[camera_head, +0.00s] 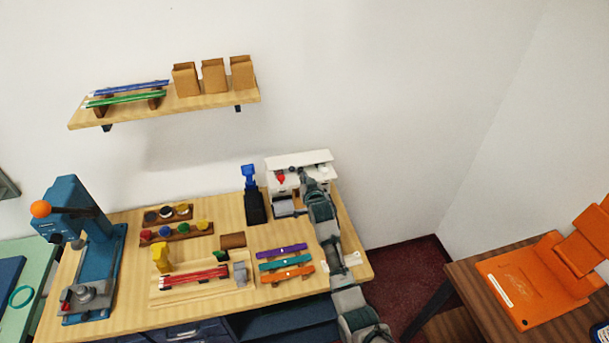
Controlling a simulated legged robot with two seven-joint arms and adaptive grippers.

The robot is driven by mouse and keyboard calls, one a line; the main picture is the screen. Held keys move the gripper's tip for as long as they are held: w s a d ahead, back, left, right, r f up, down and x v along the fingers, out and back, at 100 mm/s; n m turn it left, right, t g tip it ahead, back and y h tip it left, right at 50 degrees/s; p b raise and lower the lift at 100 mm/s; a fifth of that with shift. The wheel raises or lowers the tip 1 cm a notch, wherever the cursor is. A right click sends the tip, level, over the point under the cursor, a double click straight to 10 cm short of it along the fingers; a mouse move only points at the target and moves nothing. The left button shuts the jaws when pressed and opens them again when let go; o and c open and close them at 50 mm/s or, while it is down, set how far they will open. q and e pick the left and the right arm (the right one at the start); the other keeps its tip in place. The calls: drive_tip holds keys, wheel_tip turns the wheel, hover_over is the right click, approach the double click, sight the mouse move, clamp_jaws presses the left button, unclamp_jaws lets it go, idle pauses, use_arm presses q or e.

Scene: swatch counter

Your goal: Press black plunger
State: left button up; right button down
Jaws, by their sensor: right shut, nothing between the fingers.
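A white box-shaped machine (318,157) stands at the back right of the wooden counter. A red knob (281,179) shows on its front left. A small dark part (292,169) shows beside the knob near my fingers; I cannot tell for sure whether it is the black plunger or part of my gripper. My right arm reaches up from the bottom right, and my right gripper (301,174) is shut and empty at the front of the machine. The gripper and forearm hide part of that front. Whether the fingers touch it I cannot tell. My left gripper is out of view.
A blue-and-black device (251,195) stands just left of the machine. Purple, teal and orange strips (285,264) lie in front. A blue press (86,250) with an orange ball stands at far left. A shelf (205,102) hangs above. Bare counter (215,215) lies mid-left.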

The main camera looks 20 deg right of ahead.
drive_tip(key=shift+f, duration=0.35)
drive_tip(key=shift+r+p, duration=0.5)
drive_tip(key=s+r+p, duration=0.2)
drive_tip(key=s+r, duration=0.4)
drive_tip(key=s, duration=0.3)
drive_tip(key=shift+s+a, duration=0.15)
drive_tip(key=shift+s, duration=0.15)
drive_tip(key=shift+a, duration=0.2)
